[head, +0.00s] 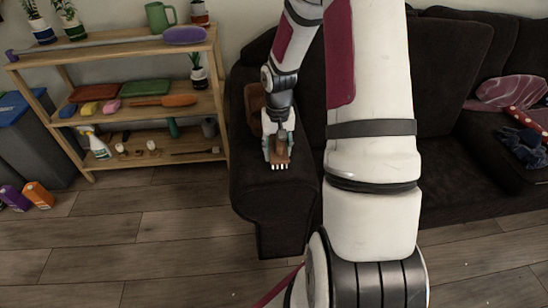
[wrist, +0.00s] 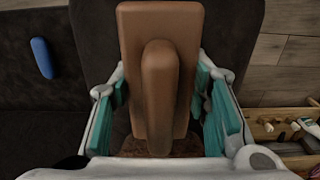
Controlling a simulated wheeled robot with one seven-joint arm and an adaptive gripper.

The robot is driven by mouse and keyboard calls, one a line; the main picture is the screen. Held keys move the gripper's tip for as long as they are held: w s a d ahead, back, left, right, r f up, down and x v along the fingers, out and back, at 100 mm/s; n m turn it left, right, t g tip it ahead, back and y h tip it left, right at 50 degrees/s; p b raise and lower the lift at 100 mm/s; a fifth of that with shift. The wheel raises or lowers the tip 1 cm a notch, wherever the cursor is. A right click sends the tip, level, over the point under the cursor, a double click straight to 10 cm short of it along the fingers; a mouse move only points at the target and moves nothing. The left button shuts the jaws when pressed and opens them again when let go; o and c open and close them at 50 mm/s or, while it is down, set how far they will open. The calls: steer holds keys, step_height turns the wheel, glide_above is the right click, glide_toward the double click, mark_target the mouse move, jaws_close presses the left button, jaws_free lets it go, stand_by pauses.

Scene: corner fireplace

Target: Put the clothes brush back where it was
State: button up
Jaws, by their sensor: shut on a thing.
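The clothes brush (wrist: 130,55) is a brown wooden block with a raised grip along its middle. It fills the centre of the wrist view, between the teal finger pads of my gripper (wrist: 160,98). In the head view my gripper (head: 278,146) is shut on the brush (head: 281,158), over the left arm of the dark sofa (head: 270,205). White bristles show at the brush's lower edge. I cannot tell whether the brush touches the sofa arm.
A brown item (head: 254,104) lies on the sofa arm behind my gripper. A wooden shelf (head: 120,51) with plants, a green mug and cleaning things stands to the left. Several clothes (head: 512,92) lie on the sofa at right. A blue oblong (wrist: 41,58) shows in the wrist view. Front floor is clear.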

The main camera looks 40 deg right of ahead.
steer(key=shift+w+a+f, duration=0.1)
steer(key=shift+w, duration=0.5)
steer(key=shift+f+b, duration=0.6)
steer(key=shift+f, duration=1.05)
steer(key=shift+f, duration=0.2)
steer(key=o, duration=1.2)
steer(key=shift+o, duration=0.2)
